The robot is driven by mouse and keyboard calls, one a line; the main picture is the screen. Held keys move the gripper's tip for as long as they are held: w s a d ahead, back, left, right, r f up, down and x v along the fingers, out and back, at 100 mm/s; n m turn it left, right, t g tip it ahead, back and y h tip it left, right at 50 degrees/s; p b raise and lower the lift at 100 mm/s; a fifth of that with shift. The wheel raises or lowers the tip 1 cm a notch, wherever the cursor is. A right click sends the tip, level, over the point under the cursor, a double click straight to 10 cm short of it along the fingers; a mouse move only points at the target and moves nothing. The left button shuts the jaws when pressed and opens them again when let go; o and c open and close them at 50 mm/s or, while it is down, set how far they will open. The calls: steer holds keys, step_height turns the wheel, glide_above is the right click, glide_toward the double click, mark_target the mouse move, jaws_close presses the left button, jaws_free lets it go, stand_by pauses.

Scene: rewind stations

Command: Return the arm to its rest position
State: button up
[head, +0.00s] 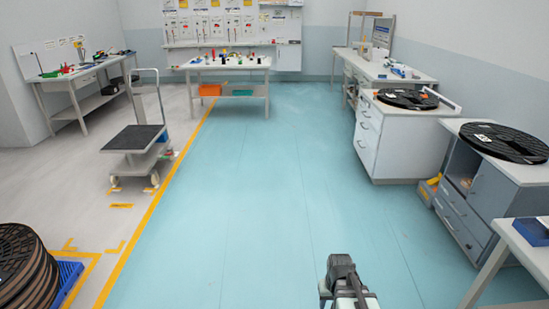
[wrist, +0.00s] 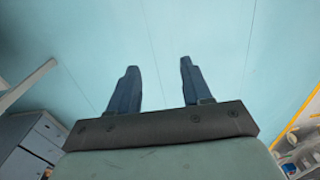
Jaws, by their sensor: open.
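My gripper shows at the bottom of the head view (head: 342,285), low and right of centre, above the blue floor (head: 250,190). In the wrist view its two dark fingers (wrist: 157,85) stand apart with a clear gap. Nothing is between them, only the blue floor behind. The gripper is open and empty and touches nothing that I can see. Most of my arm is out of the head view.
Cabinets with black reels (head: 407,99) (head: 505,142) line the right side. A cart (head: 135,138) stands at the left, with stacked reels (head: 22,262) at bottom left. Workbenches (head: 222,64) stand at the back. The middle floor is clear.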

steer(key=s+f+g, duration=0.2)
steer(key=s+f, duration=0.5)
steer(key=s, duration=0.3)
steer(key=s+a+f+g, duration=0.1)
steer(key=s+f+g, duration=0.1)
steer(key=s+f, duration=0.5)
steer(key=s+a+f+g, duration=0.1)
steer(key=s+f+g, duration=0.2)
steer(key=s+f, duration=0.4)
steer(key=s, duration=0.7)
